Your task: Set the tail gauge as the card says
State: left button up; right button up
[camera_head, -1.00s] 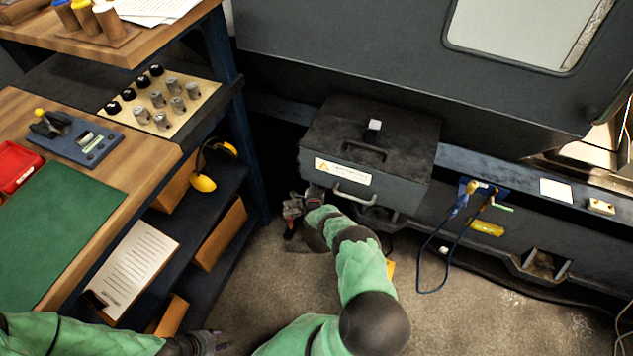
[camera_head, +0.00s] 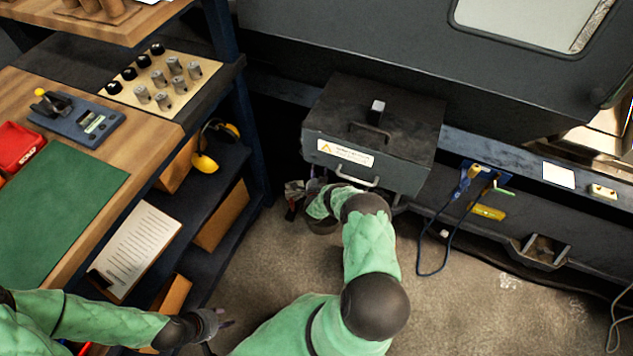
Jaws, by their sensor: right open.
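I cannot tell for certain which thing is the tail gauge. A blue plate (camera_head: 487,172) with a yellow plug and a blue cable sits on the machine's front ledge. A white card (camera_head: 558,175) lies to its right, too small to read. My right gripper (camera_head: 296,197) is open beside the lower left corner of a dark grey box (camera_head: 420,150) with a front handle (camera_head: 357,179). It is close to the box; contact cannot be told. My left gripper (camera_head: 215,322) is low at the bottom, apart from the box; its fingers are too unclear to read.
A workbench at left holds a green mat (camera_head: 60,210), a blue fixture (camera_head: 78,122), a red tray (camera_head: 18,148) and a board of several knobs (camera_head: 160,83). A clipboard (camera_head: 135,245) and yellow earmuffs (camera_head: 205,163) are on lower shelves. Floor (camera_head: 470,310) at right is mostly clear.

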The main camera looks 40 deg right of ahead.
jog(key=v, duration=0.6)
jog(key=w+d+f+n+g+h, duration=0.1)
jog(key=w+d+f+n+g, duration=0.1)
jog(key=w+d+n+g, duration=0.2)
jog(key=w+d+n, duration=0.2)
jog(key=w+d, duration=0.2)
jog(key=w, duration=0.1)
dwell(1.2)
jog(key=shift+f, duration=0.1)
jog(key=c, duration=1.1)
